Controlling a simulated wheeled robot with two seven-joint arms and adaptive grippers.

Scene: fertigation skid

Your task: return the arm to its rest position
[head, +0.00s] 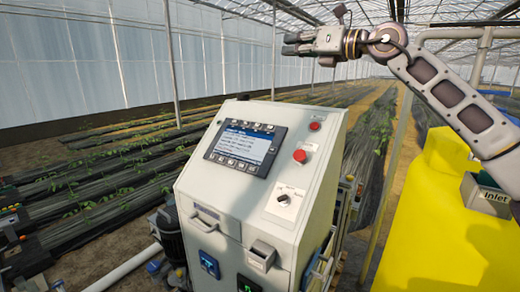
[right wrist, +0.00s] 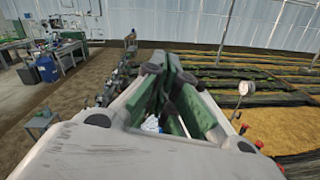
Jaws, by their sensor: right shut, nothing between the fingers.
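My right arm (head: 450,95) comes in from the right edge of the head view and reaches up and to the left. Its gripper (head: 291,44) is raised above and behind the control cabinet (head: 245,215), pointing left, apart from it. The gripper is shut and empty. In the right wrist view its fingers (right wrist: 168,75) show at the middle, with the greenhouse beyond. My left gripper is not in view.
The cabinet's sloped panel carries a screen (head: 243,148), a red button (head: 299,156) and a dark knob (head: 283,199). A yellow tank (head: 425,230) and a box marked "Inlet" (head: 484,195) stand at right. Planted rows (head: 100,180) lie behind. The wrist view shows a work table (right wrist: 65,50).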

